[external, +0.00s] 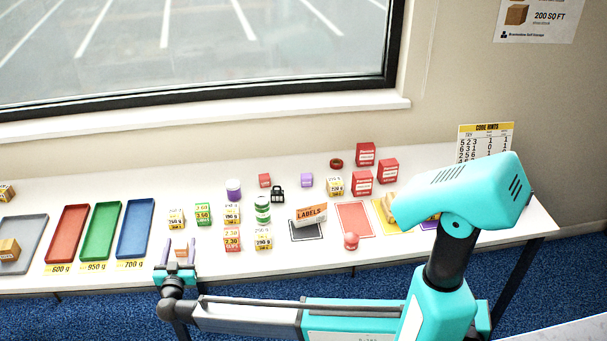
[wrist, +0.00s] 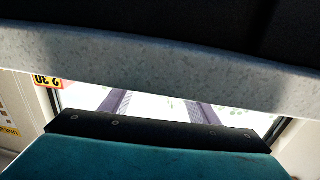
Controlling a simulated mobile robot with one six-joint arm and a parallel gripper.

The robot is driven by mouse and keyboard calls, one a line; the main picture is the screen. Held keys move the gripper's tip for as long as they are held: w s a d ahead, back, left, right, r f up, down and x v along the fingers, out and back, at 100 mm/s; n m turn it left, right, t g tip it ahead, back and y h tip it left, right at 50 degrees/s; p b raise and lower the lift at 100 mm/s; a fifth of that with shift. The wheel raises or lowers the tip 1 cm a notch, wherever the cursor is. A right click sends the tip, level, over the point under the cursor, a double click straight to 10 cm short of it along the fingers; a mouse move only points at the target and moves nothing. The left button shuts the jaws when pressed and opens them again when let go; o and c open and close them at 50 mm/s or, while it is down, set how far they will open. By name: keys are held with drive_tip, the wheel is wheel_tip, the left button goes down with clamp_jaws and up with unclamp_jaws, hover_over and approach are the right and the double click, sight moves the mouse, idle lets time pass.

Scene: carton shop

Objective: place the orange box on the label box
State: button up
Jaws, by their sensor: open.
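My gripper (external: 180,247) is low over the front part of the white table at the left-centre, with its two purple fingers apart. A small orange box (external: 182,253) shows between the fingers in the external view; I cannot tell whether they touch it. The label box (external: 311,213), white and orange with the word LABELS, sits tilted in the picture at the back of a black-framed mat (external: 306,233). The orange box is not discernible there.
A blue tray (external: 136,229) is to the left. A red ball-like item (external: 351,241) lies right of the mat.

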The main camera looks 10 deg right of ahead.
drive_tip(key=shift+w+d+p, duration=0.2)
drive_tip(key=shift+w+p, duration=0.55)
drive_tip(key=shift+w, duration=1.5)
drive_tip(key=shift+c, duration=0.2)
drive_tip(key=c, duration=1.3)
drive_tip(key=shift+r, duration=0.2)
drive_tip(key=shift+r+b, duration=1.15)
drive_tip(key=shift+r, duration=3.7)
